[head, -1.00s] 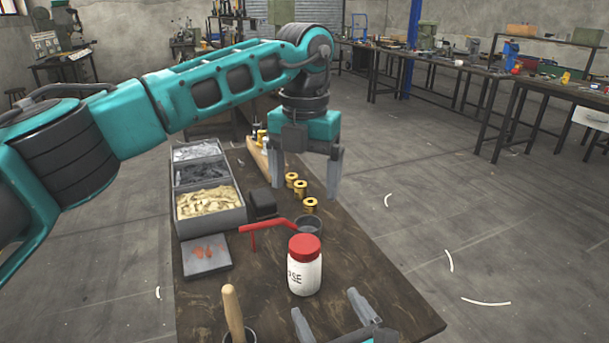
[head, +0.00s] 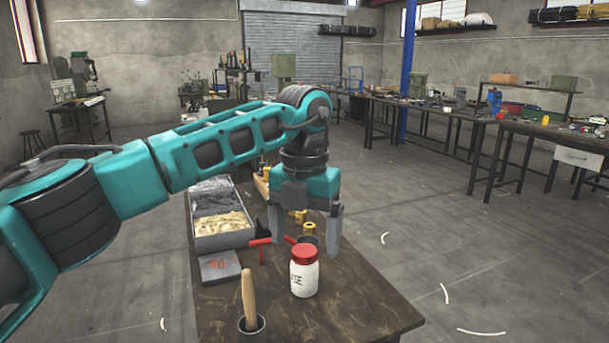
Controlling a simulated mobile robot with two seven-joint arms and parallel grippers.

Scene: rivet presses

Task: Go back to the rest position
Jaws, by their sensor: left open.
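My left gripper (head: 305,225) hangs fingers down over the workbench (head: 350,305). Its two fingers are apart with nothing held between them. In the picture it stands just above and behind a white jar with a red lid (head: 304,272), and it covers part of the brass spools (head: 310,228) and the red-handled tool (head: 262,243). Whether it touches any of these cannot be told, but it looks raised above them. My right gripper is out of view.
A grey bin (head: 225,240) with compartments of small parts stands at the bench's left, with a small grey tray (head: 219,266) before it. A wooden handle (head: 248,298) stands upright in a dark cup near the front. The bench's front right is clear.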

